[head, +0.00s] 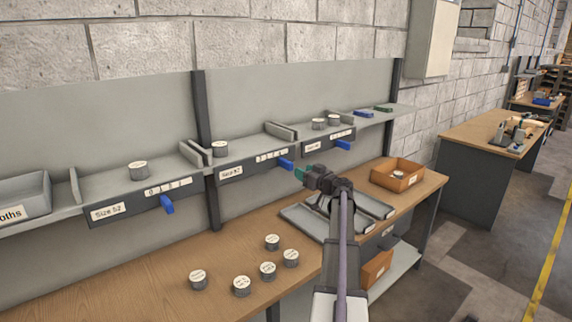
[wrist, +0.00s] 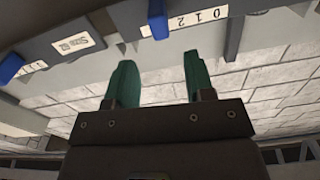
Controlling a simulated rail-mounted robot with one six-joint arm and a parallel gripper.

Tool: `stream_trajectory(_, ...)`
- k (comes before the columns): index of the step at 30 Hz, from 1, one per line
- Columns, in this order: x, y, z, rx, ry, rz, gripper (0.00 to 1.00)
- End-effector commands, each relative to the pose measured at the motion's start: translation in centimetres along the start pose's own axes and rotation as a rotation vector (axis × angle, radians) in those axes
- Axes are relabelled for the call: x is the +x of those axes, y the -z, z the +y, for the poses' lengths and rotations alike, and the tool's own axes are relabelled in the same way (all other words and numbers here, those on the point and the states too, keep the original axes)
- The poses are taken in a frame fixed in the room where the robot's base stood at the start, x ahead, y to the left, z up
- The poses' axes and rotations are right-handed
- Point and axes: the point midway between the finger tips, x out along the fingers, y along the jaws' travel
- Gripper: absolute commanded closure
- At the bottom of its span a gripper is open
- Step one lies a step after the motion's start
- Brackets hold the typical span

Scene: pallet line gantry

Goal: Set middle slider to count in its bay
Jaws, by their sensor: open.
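The middle slider (head: 286,164) is a blue tab at the right end of the number strip (head: 268,157) on the middle bay's front edge. One grey tin (head: 219,149) shows on the shelf at the left of this bay. My gripper (head: 300,174), with green fingers, is just in front and right of this slider, apart from it. In the wrist view the gripper (wrist: 155,75) is open and empty. There a blue slider (wrist: 158,20), apparently the middle one, stands beyond the fingertips beside upside-down digits.
A left slider (head: 167,204) and a right slider (head: 343,144) sit on neighbouring bays. Several loose tins (head: 268,269) stand on the bench. Grey trays (head: 308,222) and an orange bin (head: 397,174) are at its right. Upright dividers (head: 281,131) separate the bays.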

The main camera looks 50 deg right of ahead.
Motion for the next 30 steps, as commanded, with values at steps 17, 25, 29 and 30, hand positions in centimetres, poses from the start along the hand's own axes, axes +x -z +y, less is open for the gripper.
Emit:
stream_trajectory(17,7.0,0.0,0.1,-0.089,-0.007,-0.001,0.51)
stream_trajectory(25,10.7,-0.1,0.0,-0.089,-0.008,-0.001,0.51)
stream_trajectory(29,10.8,-0.1,-0.1,-0.089,-0.008,-0.001,0.51)
stream_trajectory(30,10.8,-0.1,-0.1,-0.089,-0.008,-0.001,0.51)
